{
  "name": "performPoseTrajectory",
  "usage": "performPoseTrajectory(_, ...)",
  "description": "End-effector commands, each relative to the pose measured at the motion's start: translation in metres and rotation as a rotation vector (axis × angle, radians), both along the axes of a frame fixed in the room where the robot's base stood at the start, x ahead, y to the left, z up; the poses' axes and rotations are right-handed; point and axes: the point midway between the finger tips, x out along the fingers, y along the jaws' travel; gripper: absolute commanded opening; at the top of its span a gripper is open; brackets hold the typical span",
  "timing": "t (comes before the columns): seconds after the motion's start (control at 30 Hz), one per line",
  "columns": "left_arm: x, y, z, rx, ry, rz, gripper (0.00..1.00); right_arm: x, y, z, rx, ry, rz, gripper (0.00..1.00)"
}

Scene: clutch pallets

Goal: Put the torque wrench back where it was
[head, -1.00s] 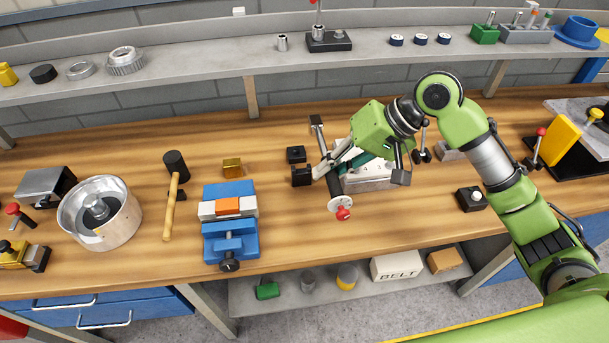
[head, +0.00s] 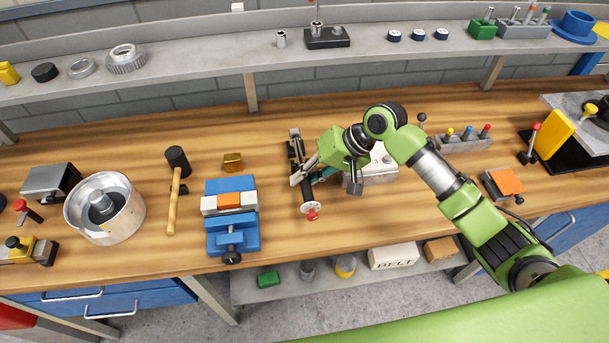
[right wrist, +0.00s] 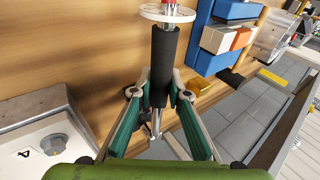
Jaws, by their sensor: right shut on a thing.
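The torque wrench (head: 306,193) has a black grip, a white dial disc and a red end. In the head view it points away from me, with its red end toward the bench's front edge. My right gripper (head: 301,178) is shut on its grip. In the right wrist view the black grip (right wrist: 163,65) lies between the fingertips of my right gripper (right wrist: 158,92), with the white disc beyond. Small black blocks (head: 292,152) are at the wrench's far part, partly hidden by it; I cannot tell whether it touches them. My left gripper is not in view.
A white-topped metal block (head: 375,178) stands right of the gripper, partly behind my arm. Bench between vise and wrench is clear.

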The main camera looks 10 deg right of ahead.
Motion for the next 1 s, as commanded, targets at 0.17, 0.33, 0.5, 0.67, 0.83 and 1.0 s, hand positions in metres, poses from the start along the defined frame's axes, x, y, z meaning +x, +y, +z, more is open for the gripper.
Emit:
performPoseTrajectory(0.17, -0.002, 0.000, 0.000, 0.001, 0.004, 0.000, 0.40, 0.001, 0.001, 0.002, 0.004, -0.006, 0.000, 0.00)
performPoseTrajectory(0.33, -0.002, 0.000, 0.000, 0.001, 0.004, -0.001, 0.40, 0.000, 0.000, -0.003, 0.001, 0.000, 0.000, 0.33)
performPoseTrajectory(0.5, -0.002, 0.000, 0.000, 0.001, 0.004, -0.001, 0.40, 0.000, 0.000, -0.002, 0.001, 0.000, 0.000, 0.33)
performPoseTrajectory(0.67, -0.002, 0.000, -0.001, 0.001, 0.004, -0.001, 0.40, 0.000, 0.000, -0.002, 0.001, 0.000, 0.000, 0.33)
performPoseTrajectory(0.83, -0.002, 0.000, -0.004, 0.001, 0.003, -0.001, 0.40, -0.001, -0.008, 0.010, 0.000, -0.002, 0.000, 0.33)
performPoseTrajectory(1.0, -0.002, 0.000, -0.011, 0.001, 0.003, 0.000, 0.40, -0.006, -0.029, 0.038, -0.001, -0.005, -0.001, 0.33)
